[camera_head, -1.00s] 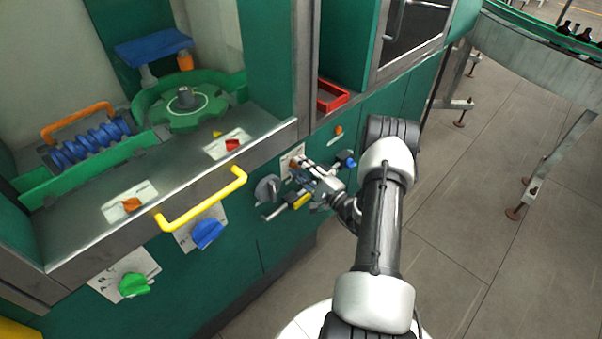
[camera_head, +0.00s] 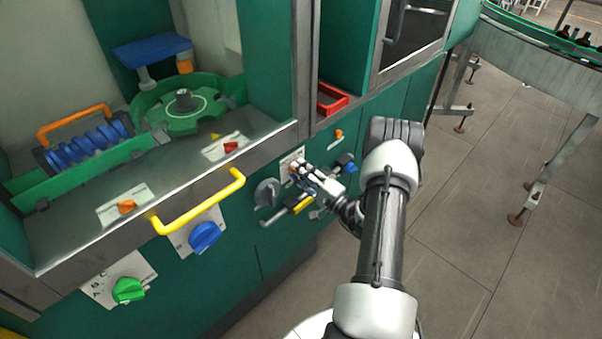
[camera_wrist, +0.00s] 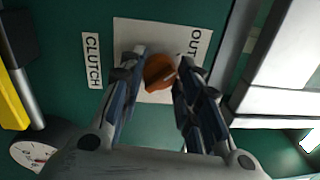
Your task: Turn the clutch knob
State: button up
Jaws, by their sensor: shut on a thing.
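The clutch knob (camera_wrist: 158,73) is orange-brown and sits on a white plate (camera_wrist: 127,35) with the printed words OUT and CLUTCH beside it in the wrist view. My gripper (camera_wrist: 163,60) has one finger on each side of the knob and is shut on it. In the head view my gripper (camera_head: 299,172) is at the green cabinet front, by the white plate (camera_head: 291,157). There the fingers hide most of the knob.
A yellow-gripped lever (camera_head: 303,205) and a grey round part (camera_head: 266,193) are close below and left of my gripper. A blue knob (camera_head: 347,163) is to its right. A yellow handle (camera_head: 200,203), blue knob (camera_head: 204,237) and green knob (camera_head: 128,290) are further left. Open floor (camera_head: 455,220) lies right.

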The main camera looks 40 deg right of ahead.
jog(key=o, duration=1.1)
jog(key=shift+c, duration=0.2)
jog(key=s+d, duration=0.1)
jog(key=s, duration=1.1)
jog(key=shift+f, duration=0.45)
